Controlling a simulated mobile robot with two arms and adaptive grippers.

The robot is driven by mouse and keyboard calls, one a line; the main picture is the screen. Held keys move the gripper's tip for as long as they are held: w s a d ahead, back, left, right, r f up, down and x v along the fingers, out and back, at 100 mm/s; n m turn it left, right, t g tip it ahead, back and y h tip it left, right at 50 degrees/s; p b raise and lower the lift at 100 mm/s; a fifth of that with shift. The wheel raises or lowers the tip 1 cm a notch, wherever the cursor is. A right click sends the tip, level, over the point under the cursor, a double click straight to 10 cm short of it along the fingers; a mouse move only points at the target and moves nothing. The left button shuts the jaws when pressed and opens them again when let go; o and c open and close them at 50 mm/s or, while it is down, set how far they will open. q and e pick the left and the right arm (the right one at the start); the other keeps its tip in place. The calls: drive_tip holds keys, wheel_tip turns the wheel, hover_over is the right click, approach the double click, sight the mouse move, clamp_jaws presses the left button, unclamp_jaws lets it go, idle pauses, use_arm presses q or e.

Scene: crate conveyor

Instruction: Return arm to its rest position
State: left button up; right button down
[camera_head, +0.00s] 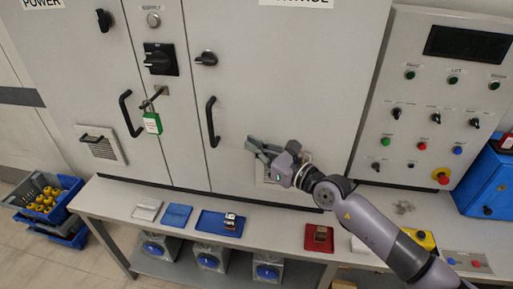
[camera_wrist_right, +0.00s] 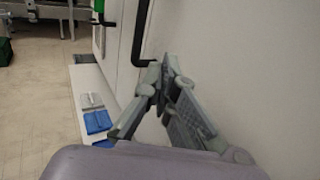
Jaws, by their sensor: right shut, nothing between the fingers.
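My right gripper (camera_head: 257,149) comes in from the lower right in the head view. It is in front of the grey cabinet door (camera_head: 285,95), to the right of a black door handle (camera_head: 212,122). It is shut with nothing between the fingers. In the right wrist view the shut fingers (camera_wrist_right: 163,75) are close beside the pale cabinet face, near a black handle (camera_wrist_right: 141,35). My left gripper is in neither view.
A grey bench (camera_head: 120,196) below holds a blue tray (camera_head: 205,224) and a red tray (camera_head: 318,246). A green padlock (camera_head: 152,123) hangs from the cabinet. A control panel (camera_head: 420,150) and blue box (camera_head: 485,180) stand right. Blue crates (camera_head: 68,205) are on the left floor.

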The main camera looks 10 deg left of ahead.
drive_tip(key=s+d+r+m+t+h, duration=0.2)
drive_tip(key=d+m+t+h, duration=0.3)
drive_tip(key=m, duration=0.6)
drive_tip(key=s+d+r+m+t+h, duration=0.25)
drive_tip(key=d+m+t, duration=0.4)
drive_tip(key=m, duration=0.35)
drive_tip(key=s+d+f+m+g+h, duration=0.4)
drive_tip(key=d+f+m+h, duration=0.1)
drive_tip(key=d+f+m, duration=0.35)
drive_tip(key=s+d+f+m+g+h, duration=0.35)
drive_tip(key=d+f+m+h, duration=0.25)
drive_tip(key=d+f+m, duration=0.3)
drive_tip(key=s+f+m+g+y, duration=0.25)
drive_tip(key=s+f+g, duration=0.3)
drive_tip(key=s, duration=0.65)
drive_tip(key=s+f+m+g+y, duration=0.1)
drive_tip(key=s+f+m+g, duration=0.4)
drive_tip(key=s, duration=0.6)
wheel_tip(320, 180, down, 28)
drive_tip(key=s+n+g, duration=0.1)
drive_tip(key=s, duration=0.2)
drive_tip(key=s+d+f+g, duration=0.1)
drive_tip(key=s+d+f, duration=0.2)
drive_tip(key=s+f, duration=1.1)
drive_tip(key=shift+s+f, duration=0.3)
drive_tip(key=shift+s, duration=0.35)
